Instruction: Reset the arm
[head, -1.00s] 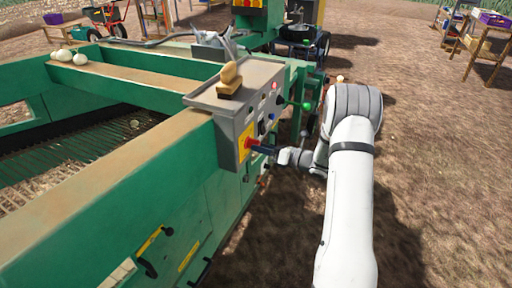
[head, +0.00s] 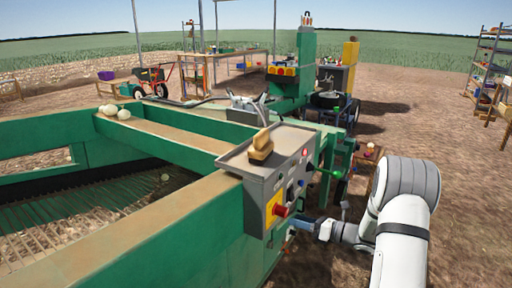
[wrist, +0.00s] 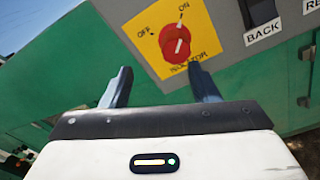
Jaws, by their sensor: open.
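My gripper (head: 304,225) is at the right end of the green machine, just in front of its grey control box (head: 258,208). In the wrist view my gripper (wrist: 160,82) is open, with its two dark fingers apart and nothing between them. Beyond the fingertips is a red rotary switch (wrist: 175,42) on a yellow plate marked OFF and ON. The knob's pointer is toward ON. The red switch also shows in the head view (head: 281,210). My white arm reaches in from the lower right.
The green machine (head: 190,212) fills the left side. A wooden brush-like block (head: 261,146) lies on the control box. A green-knobbed lever (head: 336,171) sticks out at its right. Onions (head: 115,110) lie on the far ledge. Bare ground at right is open, with shelves (head: 488,65) farther back.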

